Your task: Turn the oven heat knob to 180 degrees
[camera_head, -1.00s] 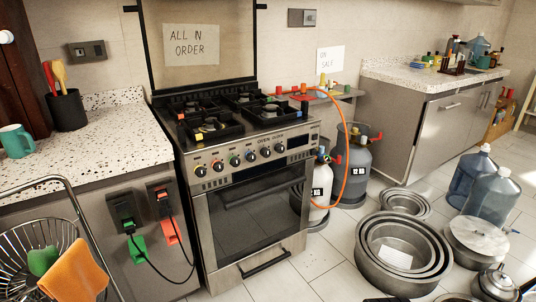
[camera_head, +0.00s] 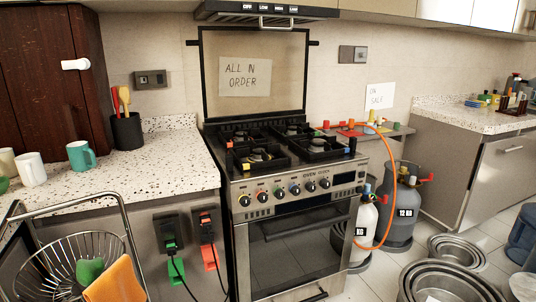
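The oven (camera_head: 300,245) stands at the middle of the head view, with its door shut and a dark window in it. Several round knobs with coloured marks, such as this one (camera_head: 278,193), run in a row along its steel front panel. The panel carries small lettering that seems to read "OVEN" near the right-hand knobs. Which knob is the heat knob and what it is set to are too small to tell. A dark display (camera_head: 344,178) sits at the panel's right end. My gripper is not in view.
A speckled counter (camera_head: 160,172) with mugs and a utensil pot (camera_head: 127,131) lies left of the oven. A wire basket (camera_head: 62,268) stands at front left. Gas cylinders (camera_head: 399,220) and stacked pans (camera_head: 450,285) crowd the floor on the right.

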